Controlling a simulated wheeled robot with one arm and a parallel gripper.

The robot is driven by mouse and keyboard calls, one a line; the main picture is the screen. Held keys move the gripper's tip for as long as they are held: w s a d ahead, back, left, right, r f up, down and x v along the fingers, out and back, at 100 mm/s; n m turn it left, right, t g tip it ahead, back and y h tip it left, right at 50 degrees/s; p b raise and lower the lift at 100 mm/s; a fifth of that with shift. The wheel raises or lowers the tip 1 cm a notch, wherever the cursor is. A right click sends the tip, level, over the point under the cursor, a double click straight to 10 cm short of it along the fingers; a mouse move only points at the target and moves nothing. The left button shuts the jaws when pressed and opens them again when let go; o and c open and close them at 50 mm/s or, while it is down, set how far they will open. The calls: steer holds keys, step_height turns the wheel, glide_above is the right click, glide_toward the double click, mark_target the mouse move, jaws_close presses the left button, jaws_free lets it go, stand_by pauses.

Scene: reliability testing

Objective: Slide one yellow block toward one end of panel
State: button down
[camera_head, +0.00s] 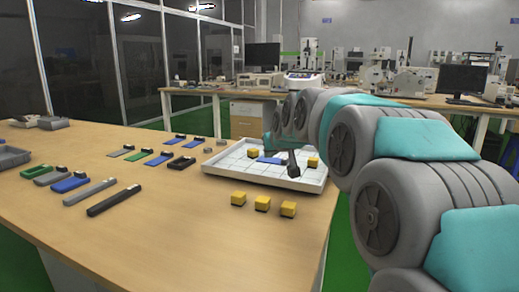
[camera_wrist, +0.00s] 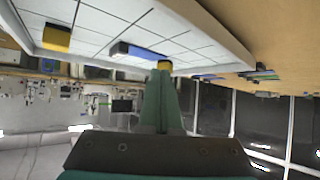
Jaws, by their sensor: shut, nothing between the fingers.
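The white gridded panel (camera_head: 225,163) is a shallow tray on the wooden table. Two yellow blocks stand on it, one at its far side (camera_head: 252,153) and one near its right edge (camera_head: 313,162). A blue bar (camera_head: 269,160) lies between them. My gripper (camera_head: 294,172) is shut and empty, pointing down over the panel between the bar and the right block. The wrist view shows one yellow block (camera_wrist: 56,37) at the left and another (camera_wrist: 164,65) right at my fingertips (camera_wrist: 161,76), partly hidden by them. I cannot tell whether they touch.
Three yellow blocks (camera_head: 262,203) stand in a row on the table in front of the panel. Several blue, green, grey and black bars (camera_head: 115,198) lie to the left. The table between them and the panel is fairly clear. The panel has a raised rim.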

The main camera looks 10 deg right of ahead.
mark_target(253, 151)
steer(key=shift+s+d+r+b, duration=0.1)
steer(key=shift+d+r+b, duration=0.15)
steer(key=shift+d+b, duration=0.15)
steer(key=shift+w+a+f+b, duration=0.2)
steer(key=shift+w+a+b, duration=0.15)
steer(key=shift+a, duration=0.25)
steer(key=shift+w+a+f+b, duration=0.2)
steer(key=shift+w+a, duration=0.25)
steer(key=shift+a, duration=0.15)
steer(key=w+p, duration=0.1)
steer(key=w, duration=0.3)
steer(key=w+p, duration=0.1)
steer(key=w, duration=0.2)
steer(key=w+a+p, duration=0.1)
steer(key=w, duration=0.3)
steer(key=shift+w, duration=0.35)
steer(key=shift+w+a+f, duration=0.1)
steer(key=shift+f, duration=0.4)
steer(key=shift+f+b, duration=0.3)
steer(key=shift+f, duration=0.1)
